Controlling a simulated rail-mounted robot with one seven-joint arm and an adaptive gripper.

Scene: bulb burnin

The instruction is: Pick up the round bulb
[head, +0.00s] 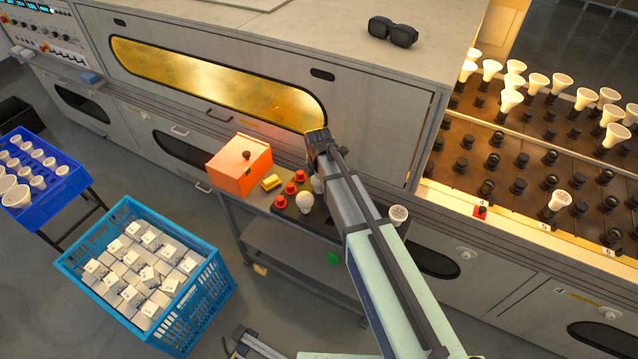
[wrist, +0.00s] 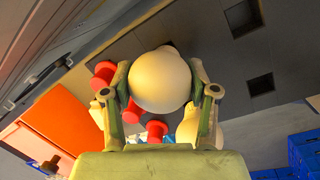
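A white round bulb (wrist: 160,80) fills the space between the two fingers of my gripper (wrist: 158,75) in the wrist view. The fingertips lie close on both sides of it; firm contact cannot be made out. A second white bulb (wrist: 187,128) shows partly behind the right finger. In the head view, one round white bulb (head: 303,203) stands on the dark top of the small bench. Another white bulb (head: 317,184) is partly hidden by my arm, just below my gripper (head: 320,150). The fingers themselves are hard to see in that view.
Several red pieces (head: 290,188) stand left of the bulbs, with a yellow block (head: 271,182) and an orange box (head: 239,165). A reflector bulb (head: 398,213) is right of my arm. The machine front (head: 385,120) rises close behind. A blue crate of cartons (head: 215,275) stands at the left.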

